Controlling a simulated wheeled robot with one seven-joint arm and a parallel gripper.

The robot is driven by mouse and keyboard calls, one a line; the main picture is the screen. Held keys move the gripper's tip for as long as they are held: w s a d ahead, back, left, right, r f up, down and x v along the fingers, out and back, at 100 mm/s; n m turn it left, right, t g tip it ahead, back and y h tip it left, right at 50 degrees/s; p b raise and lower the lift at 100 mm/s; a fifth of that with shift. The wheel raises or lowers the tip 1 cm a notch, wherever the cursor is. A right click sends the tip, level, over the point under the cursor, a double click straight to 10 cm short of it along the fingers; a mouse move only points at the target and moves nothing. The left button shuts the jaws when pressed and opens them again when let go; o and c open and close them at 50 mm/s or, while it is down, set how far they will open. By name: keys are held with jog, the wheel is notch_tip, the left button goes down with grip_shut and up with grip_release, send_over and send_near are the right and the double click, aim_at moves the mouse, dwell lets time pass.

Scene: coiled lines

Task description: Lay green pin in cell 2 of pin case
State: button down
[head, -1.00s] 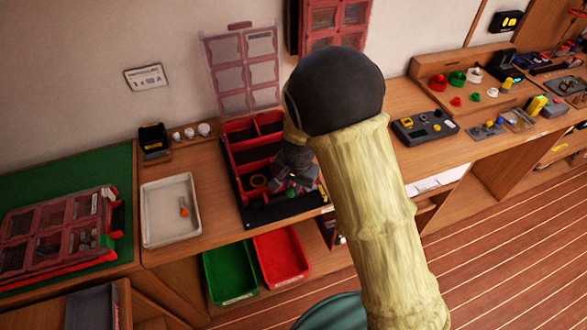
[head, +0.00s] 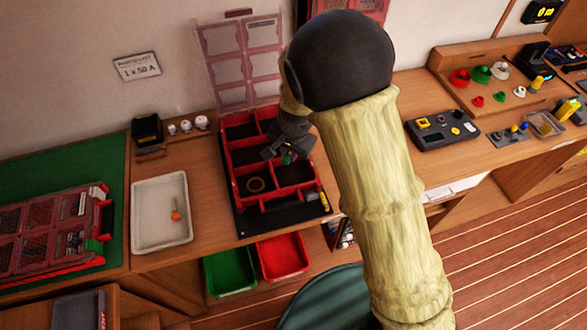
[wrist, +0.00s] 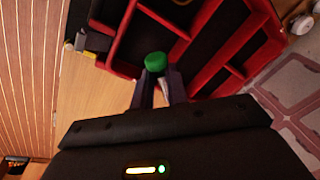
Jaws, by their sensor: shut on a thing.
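The green pin (wrist: 155,62) is held between the fingers of my gripper (wrist: 156,88); its round green head shows at the fingertips in the wrist view, and the rest is hidden. In the head view the green pin (head: 287,160) is a small green spot below my dark gripper (head: 285,150). The pin case (head: 237,197) is a red open box with several dark-floored cells and its clear-panelled lid raised behind. My gripper is over the middle-right part of the case. I cannot tell which cell is number 2. The red case walls (wrist: 205,35) also surround the pin in the wrist view.
A tan ring (head: 256,184) lies in a left cell. A white tray (head: 161,240) with an orange-handled tool (head: 176,212) stands left of the case. Green (head: 229,272) and red (head: 283,257) bins sit below the bench edge. A grey device (head: 441,129) stands to the right.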

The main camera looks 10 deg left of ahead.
send_over(290, 180)
notch_tip(290, 180, down, 6)
jog(key=shift+s+d+f+p, duration=0.1)
jog(key=shift+s+p, duration=0.05)
jog(key=shift+p, duration=0.15)
jog(key=shift+f, duration=0.1)
jog(key=shift+s+d+p+x, duration=0.1)
jog(key=shift+s+p+x, duration=0.05)
jog(key=shift+x, duration=0.75)
jog(key=shift+s+d+p+x, duration=0.1)
jog(key=shift+d+p+x, duration=0.05)
jog(key=shift+x, duration=0.7)
jog(key=shift+f, duration=0.1)
jog(key=shift+f, duration=0.1)
jog(key=c, duration=1.4)
grip_release()
